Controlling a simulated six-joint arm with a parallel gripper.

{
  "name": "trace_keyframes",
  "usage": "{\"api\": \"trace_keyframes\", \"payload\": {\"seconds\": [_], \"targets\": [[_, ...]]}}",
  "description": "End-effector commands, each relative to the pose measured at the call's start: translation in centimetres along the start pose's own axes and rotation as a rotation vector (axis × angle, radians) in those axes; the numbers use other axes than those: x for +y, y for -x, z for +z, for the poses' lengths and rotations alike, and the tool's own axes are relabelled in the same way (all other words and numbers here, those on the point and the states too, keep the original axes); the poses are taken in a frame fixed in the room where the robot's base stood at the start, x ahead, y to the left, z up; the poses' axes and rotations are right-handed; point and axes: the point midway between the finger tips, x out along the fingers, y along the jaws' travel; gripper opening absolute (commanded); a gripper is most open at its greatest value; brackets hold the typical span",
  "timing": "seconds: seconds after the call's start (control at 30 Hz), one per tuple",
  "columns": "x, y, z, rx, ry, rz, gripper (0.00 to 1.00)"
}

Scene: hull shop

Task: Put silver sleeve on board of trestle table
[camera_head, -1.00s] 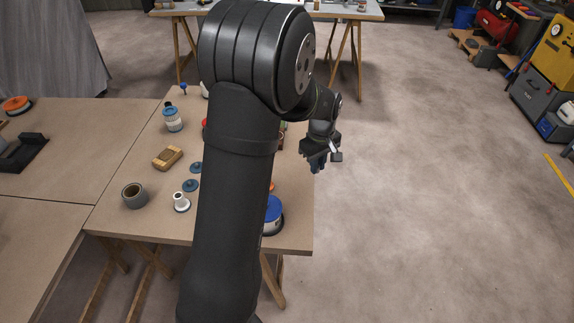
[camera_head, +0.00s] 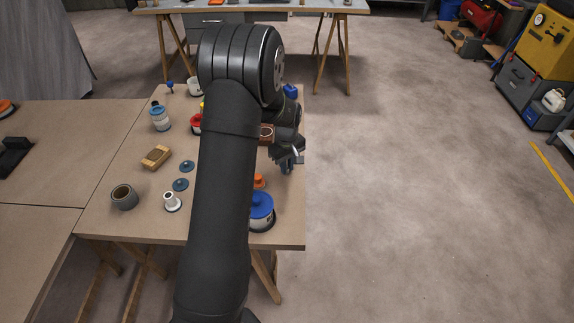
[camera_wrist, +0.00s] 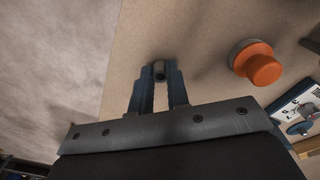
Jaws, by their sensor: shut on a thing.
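My gripper (camera_head: 288,165) hangs over the right edge area of the near trestle table's board (camera_head: 225,182). In the wrist view its two blue fingers (camera_wrist: 159,85) are shut on a small silver sleeve (camera_wrist: 159,69), held at the fingertips. The sleeve is above bare tan board (camera_wrist: 200,40); I cannot tell how high, or whether it touches. The sleeve is hidden or too small to make out in the head view.
An orange-topped thing (camera_wrist: 258,63) stands right of the sleeve. A blue-lidded tub (camera_head: 261,210) is near the front right corner. A grey ring (camera_head: 124,197), white spool (camera_head: 172,202) and wooden block (camera_head: 156,157) stand further left. Floor lies beyond the right edge.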

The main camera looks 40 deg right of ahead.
Motion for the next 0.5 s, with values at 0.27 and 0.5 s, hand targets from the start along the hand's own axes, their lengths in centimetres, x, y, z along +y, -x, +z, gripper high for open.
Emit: {"api": "trace_keyframes", "payload": {"seconds": [0.27,0.5], "targets": [[0.00,-0.32,0.02,0.000,0.000,0.000,0.29],[-0.01,-0.30,0.02,0.000,0.000,0.000,0.37]]}}
